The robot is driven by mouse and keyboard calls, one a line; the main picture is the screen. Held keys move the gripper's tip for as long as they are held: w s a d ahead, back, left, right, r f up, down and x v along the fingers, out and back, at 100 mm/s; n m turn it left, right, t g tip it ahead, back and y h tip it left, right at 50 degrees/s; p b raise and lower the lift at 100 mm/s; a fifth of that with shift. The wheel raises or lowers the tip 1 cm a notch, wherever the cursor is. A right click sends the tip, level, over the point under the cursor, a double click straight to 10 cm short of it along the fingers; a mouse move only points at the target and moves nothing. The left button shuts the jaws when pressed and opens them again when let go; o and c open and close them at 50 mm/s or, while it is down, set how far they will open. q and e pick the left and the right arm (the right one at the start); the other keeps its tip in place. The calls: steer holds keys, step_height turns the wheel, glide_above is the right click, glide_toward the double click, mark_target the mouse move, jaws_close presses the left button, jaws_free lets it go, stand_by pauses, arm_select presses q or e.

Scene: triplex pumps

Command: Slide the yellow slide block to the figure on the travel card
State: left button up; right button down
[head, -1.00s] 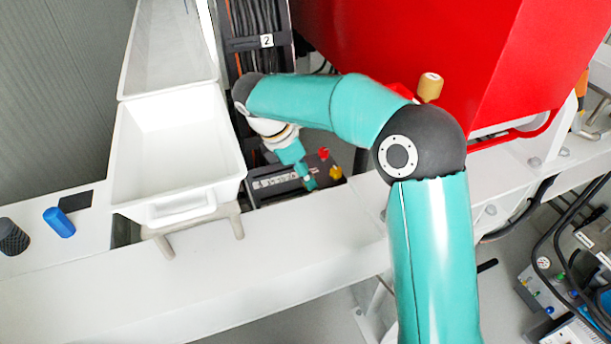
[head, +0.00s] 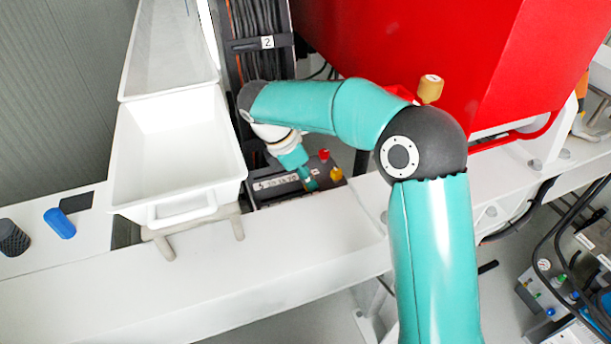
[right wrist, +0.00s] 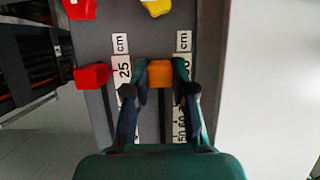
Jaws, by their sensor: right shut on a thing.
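The yellow slide block (right wrist: 160,74) looks orange-yellow in the right wrist view. It sits over a dark slot between two white cm scale strips, one (right wrist: 122,68) reading 25 near its top. My right gripper (right wrist: 160,88) is shut on this block, one finger on each side. In the head view, the right gripper (head: 310,184) is small and low at the dark panel (head: 266,200), and the held block cannot be made out there. I cannot make out a travel card. My left gripper is not in view.
Another yellow piece (right wrist: 157,7) and two red pieces, one above (right wrist: 80,8) and one lower (right wrist: 92,76), stand close by on the panel. A white tray (head: 180,212) is just left of the panel. A large red housing (head: 420,45) stands behind my right arm.

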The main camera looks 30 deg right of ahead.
steer(key=shift+w+a+r+p, duration=0.1)
steer(key=shift+w+a+p, duration=0.1)
steer(key=shift+a+p, duration=0.3)
steer(key=shift+w+a+r+p, duration=0.15)
steer(key=shift+a+p, duration=0.2)
steer(key=shift+a, duration=0.25)
steer(key=shift+a+f, duration=0.2)
steer(key=shift+d, duration=0.1)
steer(key=c, duration=1)
jaws_free()
steer(key=shift+o, duration=0.2)
steer(key=v, duration=0.7)
steer(key=shift+r, duration=0.1)
